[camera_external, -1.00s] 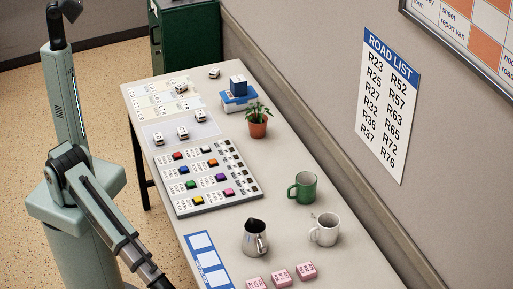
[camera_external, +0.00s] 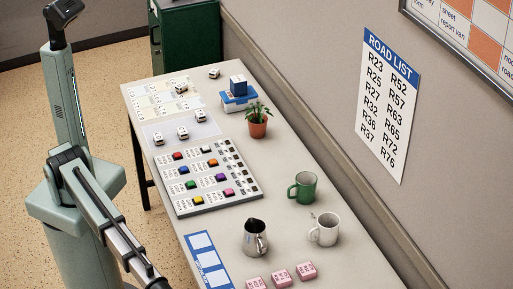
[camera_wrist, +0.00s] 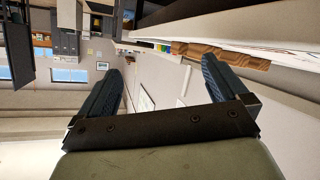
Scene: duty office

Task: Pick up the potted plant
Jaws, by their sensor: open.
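The potted plant (camera_external: 258,121) is a small green plant in a terracotta pot. It stands upright on the table near the wall side, beside the blue boxes, in the external view. My gripper shows in the wrist view (camera_wrist: 165,90) with its two dark blue fingers apart and nothing between them. The wrist view looks out over the room, and I cannot make out the plant there. In the external view my arm runs off the bottom edge, so the gripper is out of that picture, well away from the plant.
The long table (camera_external: 285,165) holds a button panel (camera_external: 207,176), a green mug (camera_external: 303,187), a white mug (camera_external: 324,229), a metal pitcher (camera_external: 255,238) and pink blocks (camera_external: 281,279). Blue boxes (camera_external: 238,97) stand behind the plant. The wall borders the right side.

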